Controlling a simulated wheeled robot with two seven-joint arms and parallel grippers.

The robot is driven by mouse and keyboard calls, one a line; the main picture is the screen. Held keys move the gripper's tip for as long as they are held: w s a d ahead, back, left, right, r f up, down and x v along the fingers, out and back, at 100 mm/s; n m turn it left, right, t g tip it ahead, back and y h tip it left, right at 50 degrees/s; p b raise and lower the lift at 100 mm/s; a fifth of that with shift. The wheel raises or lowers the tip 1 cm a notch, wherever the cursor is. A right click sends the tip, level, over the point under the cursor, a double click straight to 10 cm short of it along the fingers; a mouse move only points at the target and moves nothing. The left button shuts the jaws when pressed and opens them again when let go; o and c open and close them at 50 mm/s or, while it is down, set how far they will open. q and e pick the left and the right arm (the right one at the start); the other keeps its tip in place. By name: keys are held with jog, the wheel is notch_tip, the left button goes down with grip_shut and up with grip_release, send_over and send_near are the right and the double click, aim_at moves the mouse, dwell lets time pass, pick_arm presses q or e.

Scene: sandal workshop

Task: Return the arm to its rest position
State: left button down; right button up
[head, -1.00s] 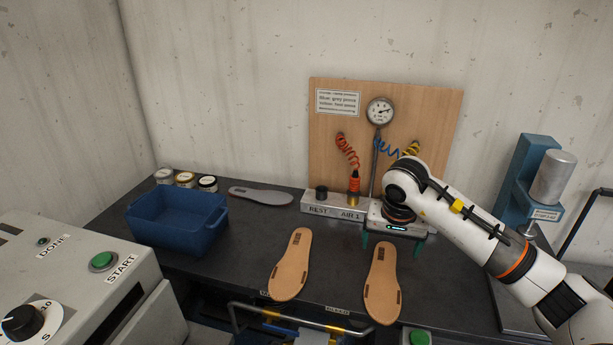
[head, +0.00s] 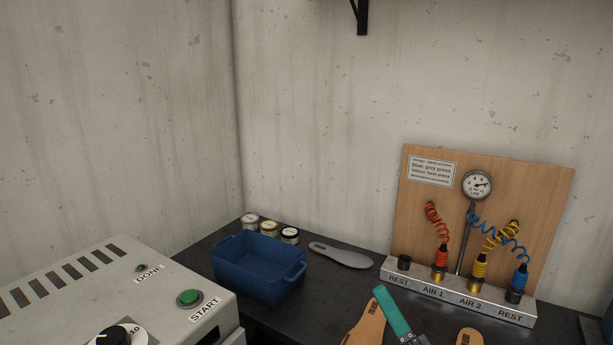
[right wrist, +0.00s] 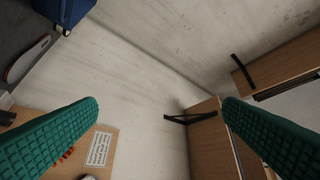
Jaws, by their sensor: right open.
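My right gripper (right wrist: 162,106) is open and empty in the right wrist view, with its two green ribbed fingers wide apart and the wall beyond them. In the head view one green finger of the right gripper (head: 393,314) shows at the bottom edge, in front of a tan sole (head: 366,326); the rest of the arm is out of frame. It is apart from the hose connectors on the metal block (head: 457,298). My left gripper is in neither view.
A red hose plug (head: 441,258) stands at AIR 1, a yellow one (head: 479,267) at AIR 2, a blue one (head: 519,277) at the right REST. A blue bin (head: 258,270), a grey insole (head: 341,255) and the START machine (head: 190,298) are left. A shelf (right wrist: 208,143) shows in the wrist view.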

jog(key=s+d+f+m+g+h, duration=0.25)
jog(key=d+f+m+h, duration=0.55)
jog(key=m, duration=0.6)
jog(key=s+d+f+m+g+h, duration=0.1)
jog(key=s+f+m+g+h, duration=0.1)
jog(key=s+f+m+g, duration=0.35)
jog(key=s+d+f+m+g+h, duration=0.1)
jog(key=s+f+m+g, duration=0.2)
jog(key=f, duration=0.5)
jog(key=s+a+f+m+g+y, duration=0.25)
jog(key=s+f+m+g, duration=0.35)
jog(key=s, duration=0.7)
notch_tip(320, 180, down, 28)
jog(key=s+n+g, duration=0.2)
jog(key=s+d+f, duration=0.2)
jog(key=s+f, duration=1.2)
jog(key=s, duration=0.1)
jog(key=shift+s+d+f+g+h, duration=0.2)
jog(key=shift+d+f+g+h, duration=0.1)
jog(key=shift+g+h, duration=0.1)
